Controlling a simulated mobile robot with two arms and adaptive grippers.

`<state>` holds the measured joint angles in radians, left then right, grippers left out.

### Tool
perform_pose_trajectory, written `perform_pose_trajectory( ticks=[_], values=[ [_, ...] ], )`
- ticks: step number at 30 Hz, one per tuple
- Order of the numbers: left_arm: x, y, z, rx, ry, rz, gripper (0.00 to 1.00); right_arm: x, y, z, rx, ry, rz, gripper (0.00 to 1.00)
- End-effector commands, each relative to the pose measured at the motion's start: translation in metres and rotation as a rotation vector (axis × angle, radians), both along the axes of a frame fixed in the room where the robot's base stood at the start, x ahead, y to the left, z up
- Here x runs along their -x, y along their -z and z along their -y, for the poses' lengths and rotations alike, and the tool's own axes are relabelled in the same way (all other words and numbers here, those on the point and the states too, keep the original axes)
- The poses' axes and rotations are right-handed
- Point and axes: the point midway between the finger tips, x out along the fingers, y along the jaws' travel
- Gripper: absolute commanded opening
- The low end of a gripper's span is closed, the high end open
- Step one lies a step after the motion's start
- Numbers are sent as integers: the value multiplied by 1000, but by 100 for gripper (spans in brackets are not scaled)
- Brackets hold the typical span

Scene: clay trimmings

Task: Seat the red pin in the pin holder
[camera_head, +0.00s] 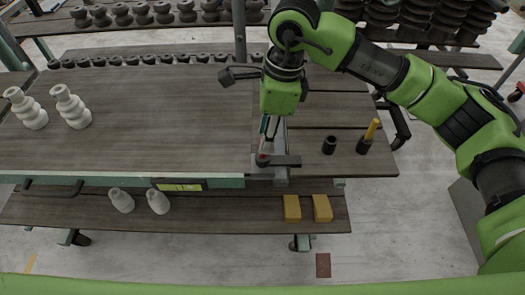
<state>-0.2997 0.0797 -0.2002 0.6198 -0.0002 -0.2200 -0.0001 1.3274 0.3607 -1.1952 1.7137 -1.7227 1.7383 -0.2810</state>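My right gripper (266,153) points down over the front edge of the dark wooden table. A small bit of red, which looks like the red pin (263,158), shows at its fingertips. It is too small and covered to tell whether the fingers are closed on it. Two short black cup-like holders stand upright on the table to the right of the gripper. The nearer one is an empty-looking holder (329,145). My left gripper is out of view.
A dark flat piece (285,160) lies by the fingertips. White bottle shapes (72,107) stand at the table's left. On the lower shelf are white pieces (158,201) and two yellow blocks (292,208). Rows of dark pots line the back. The table's middle left is clear.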

Motion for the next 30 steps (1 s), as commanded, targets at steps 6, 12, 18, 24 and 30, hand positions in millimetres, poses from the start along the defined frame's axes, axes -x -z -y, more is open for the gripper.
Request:
perform_pose_trajectory(
  ticks=[6,12,18,24,30],
  values=[
    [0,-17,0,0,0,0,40,3,31,-6,0,-1,-5,30],
    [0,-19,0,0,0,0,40,2,45,-8,-1,0,-2,30],
    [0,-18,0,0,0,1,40,2,45,-8,-1,0,-1,25],
    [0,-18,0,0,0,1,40,2,45,-8,-1,-1,-1,0],
    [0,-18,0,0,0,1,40,2,45,-8,-1,-1,0,0]
  ],
)
